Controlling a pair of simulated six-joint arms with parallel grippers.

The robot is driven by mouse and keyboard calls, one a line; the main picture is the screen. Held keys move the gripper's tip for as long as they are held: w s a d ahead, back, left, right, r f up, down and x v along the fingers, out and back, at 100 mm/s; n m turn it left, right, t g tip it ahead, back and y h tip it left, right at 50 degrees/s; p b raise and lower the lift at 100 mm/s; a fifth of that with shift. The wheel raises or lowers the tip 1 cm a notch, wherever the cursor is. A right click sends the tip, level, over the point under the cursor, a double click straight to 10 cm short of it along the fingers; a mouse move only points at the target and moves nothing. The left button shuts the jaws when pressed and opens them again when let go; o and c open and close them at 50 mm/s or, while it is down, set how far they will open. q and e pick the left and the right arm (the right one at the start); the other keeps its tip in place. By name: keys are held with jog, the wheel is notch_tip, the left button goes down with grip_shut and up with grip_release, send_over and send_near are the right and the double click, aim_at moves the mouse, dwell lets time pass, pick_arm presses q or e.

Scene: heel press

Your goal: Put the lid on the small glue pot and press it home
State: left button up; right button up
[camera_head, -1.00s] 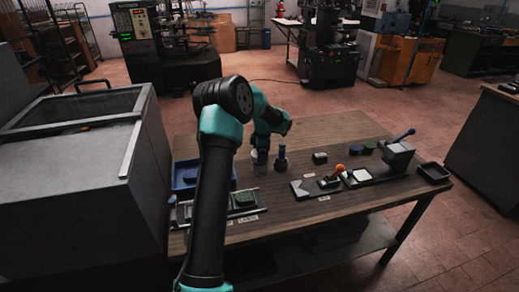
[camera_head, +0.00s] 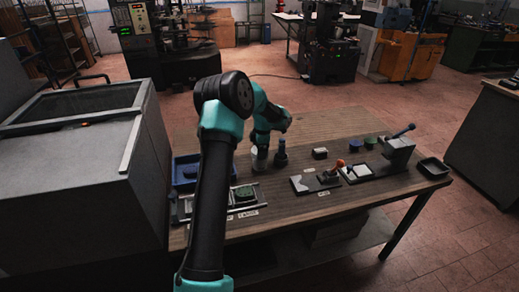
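My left arm crosses the table, and its gripper (camera_head: 261,148) points down at the far middle of the table. A pale, greyish cylinder (camera_head: 259,161) shows right under the gripper; it may be the small glue pot or part of the gripper, and I cannot tell which. A dark blue-grey upright bottle-like piece (camera_head: 282,153) stands just right of it. The fingers are too small and dark to show whether they are open or shut. I cannot pick out the lid for certain. My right gripper is not in view.
A blue tray (camera_head: 186,172) and a metal rack (camera_head: 243,197) with a green piece lie at left. A small pale-topped block (camera_head: 320,153), an orange-knobbed lever fixture (camera_head: 330,175), a lever press (camera_head: 398,152) and a black tray (camera_head: 432,168) stand at right. The front middle is clear.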

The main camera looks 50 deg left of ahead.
pick_arm(q)
jog(key=shift+f, duration=0.4)
dwell(0.5)
jog(key=shift+f, duration=0.4)
jog(key=shift+f, duration=0.45)
dwell(1.2)
jog(key=o, duration=0.5)
jog(key=shift+r, duration=3.55)
